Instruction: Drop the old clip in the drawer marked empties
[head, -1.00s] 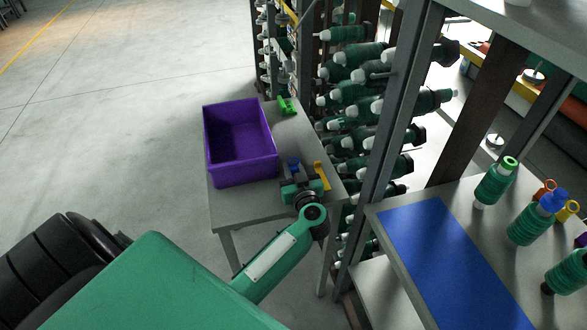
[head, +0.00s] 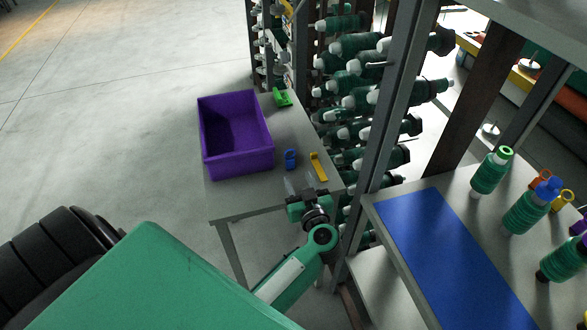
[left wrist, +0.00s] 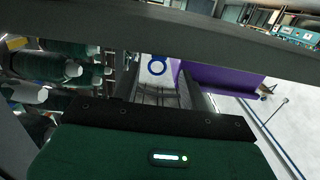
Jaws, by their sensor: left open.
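A blue clip (head: 290,159) lies on the small grey table, beside a purple bin. A yellow clip (head: 318,166) lies to its right and a green clip (head: 282,97) lies at the table's far end. I cannot tell which is the old clip. My left gripper (head: 302,182) is open and empty over the table's near edge, short of the blue and yellow clips. In the left wrist view the blue clip's ring (left wrist: 157,67) shows ahead, beyond the gripper. No drawer marked empties can be made out. My right gripper is out of view.
The open purple bin (head: 237,168) takes up the small table's (head: 245,198) left side. A rack of green spools (head: 355,100) stands close on the right. A bench with a blue mat (head: 450,255), bottles (head: 491,172) and more rings is at right. Floor at left is clear.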

